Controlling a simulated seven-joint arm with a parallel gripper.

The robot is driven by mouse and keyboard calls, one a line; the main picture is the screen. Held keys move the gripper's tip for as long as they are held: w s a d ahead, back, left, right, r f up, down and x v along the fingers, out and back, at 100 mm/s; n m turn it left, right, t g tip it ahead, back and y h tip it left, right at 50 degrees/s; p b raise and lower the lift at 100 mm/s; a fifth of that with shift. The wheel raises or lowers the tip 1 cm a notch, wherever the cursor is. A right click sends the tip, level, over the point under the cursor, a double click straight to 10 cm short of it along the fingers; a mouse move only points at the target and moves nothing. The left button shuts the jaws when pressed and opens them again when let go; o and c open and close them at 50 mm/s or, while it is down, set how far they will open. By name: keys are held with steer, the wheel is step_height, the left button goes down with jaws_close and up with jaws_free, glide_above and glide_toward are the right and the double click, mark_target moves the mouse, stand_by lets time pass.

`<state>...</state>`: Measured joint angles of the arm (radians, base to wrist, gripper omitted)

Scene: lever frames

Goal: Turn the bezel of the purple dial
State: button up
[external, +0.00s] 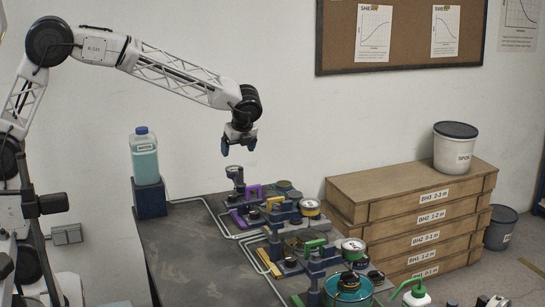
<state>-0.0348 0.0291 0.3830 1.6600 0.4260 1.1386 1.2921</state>
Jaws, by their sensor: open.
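The lever frame with purple parts (254,191) stands at the far end of the dark table. A small dark dial-like head (235,171) rises on a post at its left. Another dial with a greenish rim (284,186) lies just to the right. I cannot tell which of them is the purple dial, and no bezel detail shows at this size. My gripper (238,147) hangs above the purple frame, pointing down, open and empty. It is apart from everything below.
Frames with yellow (268,262) and green parts (315,244) stand nearer, with gauges (310,207) and pipes close by. A bottle of teal liquid (144,155) stands on a blue block at left. Stacked wooden boxes (400,195) stand at right. The table's left part (185,245) is clear.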

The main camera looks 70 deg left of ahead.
mark_target(234, 168)
stand_by(0.4)
steer(key=shift+x, duration=3.9)
steer(key=shift+c, duration=0.4)
steer(key=c, duration=0.8)
steer(key=shift+c, duration=0.2)
steer(key=shift+w+n+g+h, duration=0.15)
steer(key=shift+n+g, duration=0.4)
steer(key=shift+n, duration=0.9)
steer(key=shift+w+n+g+h, duration=0.15)
steer(key=shift+n+g, duration=0.4)
steer(key=shift+n, duration=0.9)
